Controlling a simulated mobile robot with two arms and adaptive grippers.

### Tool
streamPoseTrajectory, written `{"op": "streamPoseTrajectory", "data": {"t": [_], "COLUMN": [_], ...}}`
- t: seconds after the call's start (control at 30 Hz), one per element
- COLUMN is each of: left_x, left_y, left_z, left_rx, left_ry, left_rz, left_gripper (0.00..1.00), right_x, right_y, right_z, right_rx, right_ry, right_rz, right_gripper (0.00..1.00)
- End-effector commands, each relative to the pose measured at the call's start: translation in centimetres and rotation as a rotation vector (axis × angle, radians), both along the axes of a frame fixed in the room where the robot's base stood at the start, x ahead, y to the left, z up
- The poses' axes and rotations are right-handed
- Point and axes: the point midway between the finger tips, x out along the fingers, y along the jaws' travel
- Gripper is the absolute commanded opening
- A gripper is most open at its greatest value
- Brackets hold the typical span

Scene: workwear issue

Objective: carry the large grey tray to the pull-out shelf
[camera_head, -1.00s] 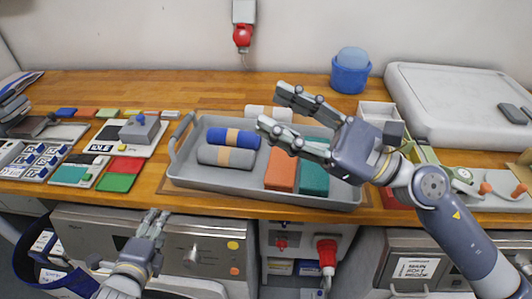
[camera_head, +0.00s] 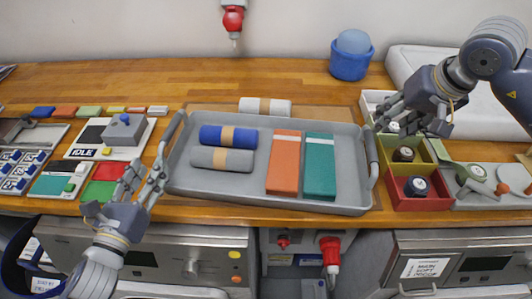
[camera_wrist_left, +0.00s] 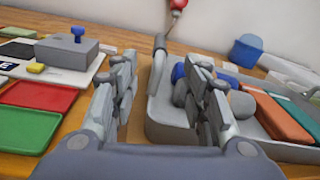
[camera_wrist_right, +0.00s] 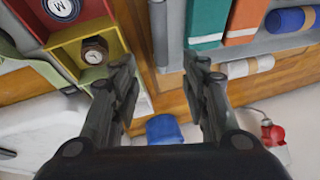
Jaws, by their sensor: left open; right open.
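The large grey tray (camera_head: 245,183) lies on the wooden counter, with an upright handle at each end. It holds a blue roll (camera_head: 213,135), a grey roll (camera_head: 207,157), an orange folded cloth (camera_head: 284,160) and a teal folded cloth (camera_head: 319,165). My left gripper (camera_head: 147,177) is open and empty beside the tray's left end. In the left wrist view, the left handle (camera_wrist_left: 158,62) shows between its fingers, ahead of them. My right gripper (camera_head: 394,120) is open near the right end, above the small bins. The right handle (camera_wrist_right: 160,35) shows between its fingers. I cannot make out the pull-out shelf.
Yellow (camera_head: 425,156) and red (camera_head: 399,199) bins stand close to the tray's right end. A white roll (camera_head: 265,106) lies behind it. Green and red pads (camera_head: 99,192) and a grey stamp block (camera_head: 124,130) lie left. A blue tub (camera_head: 349,66) stands behind.

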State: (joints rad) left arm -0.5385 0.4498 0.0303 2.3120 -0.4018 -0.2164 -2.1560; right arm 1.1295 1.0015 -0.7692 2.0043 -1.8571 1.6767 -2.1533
Motion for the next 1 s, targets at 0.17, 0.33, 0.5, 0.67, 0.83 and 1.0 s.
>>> {"op": "streamPoseTrajectory", "data": {"t": [0.17, 0.33, 0.5, 0.67, 0.83, 1.0], "left_x": [0.0, 1.0, 3.1, 5.6, 8.0, 9.8], "left_y": [0.0, -0.1, -0.4, -0.7, -1.0, -1.2], "left_z": [0.0, 0.0, 0.1, 0.1, 0.1, 0.0], "left_rx": [-0.003, -0.004, -0.003, -0.003, -0.005, -0.005], "left_ry": [0.002, 0.000, -0.003, -0.002, 0.000, 0.001], "left_rz": [0.001, 0.000, 0.000, 0.000, 0.001, 0.001], "left_gripper": [0.42, 0.42, 0.42, 0.42, 0.42, 0.42], "right_x": [0.0, 0.3, 1.2, 2.1, 3.2, 3.9], "right_y": [0.1, 0.3, 0.6, 0.9, 1.3, 1.5], "right_z": [-0.1, -1.0, -2.9, -5.2, -7.4, -9.0], "right_rx": [0.003, 0.007, 0.006, 0.006, 0.007, 0.007], "right_ry": [0.001, 0.003, 0.004, 0.005, 0.003, 0.002], "right_rz": [0.000, 0.001, 0.000, 0.001, 0.000, 0.001], "right_gripper": [0.42, 0.42, 0.42, 0.42, 0.42, 0.42]}}
